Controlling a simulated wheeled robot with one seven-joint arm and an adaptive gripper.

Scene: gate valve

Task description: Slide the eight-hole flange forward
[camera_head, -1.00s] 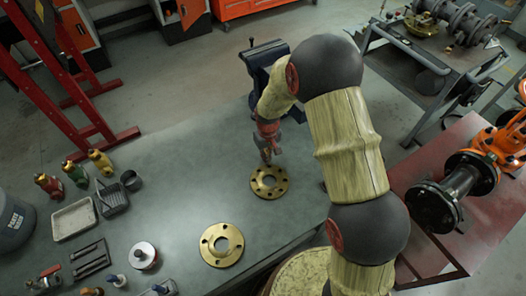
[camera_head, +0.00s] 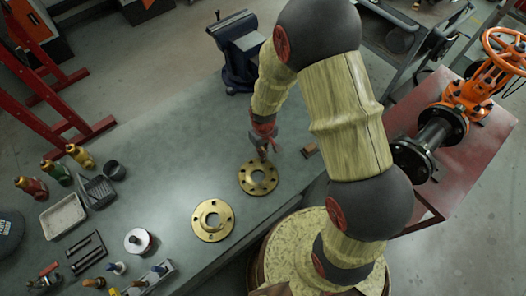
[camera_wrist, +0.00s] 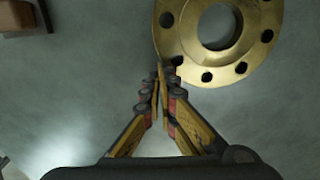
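The eight-hole flange (camera_head: 258,177) is a flat brass ring lying on the grey-green workbench. In the wrist view the flange (camera_wrist: 185,45) fills the upper right, with a large centre bore and several small holes around it. My gripper (camera_head: 264,157) is at the flange's far edge in the head view. In the wrist view my gripper (camera_wrist: 162,72) has its fingers together with nothing visible between them. Their tips are at the flange's rim; whether they touch it I cannot tell. A second brass flange (camera_head: 212,219) with fewer holes lies nearby, apart from it.
A blue vise (camera_head: 238,50) stands at the bench's far end. A small brown block (camera_head: 310,150) lies right of my gripper. Bottles, trays and tools crowd the left side. An orange valve (camera_head: 470,95) sits on a red table at right. Bench left of the eight-hole flange is clear.

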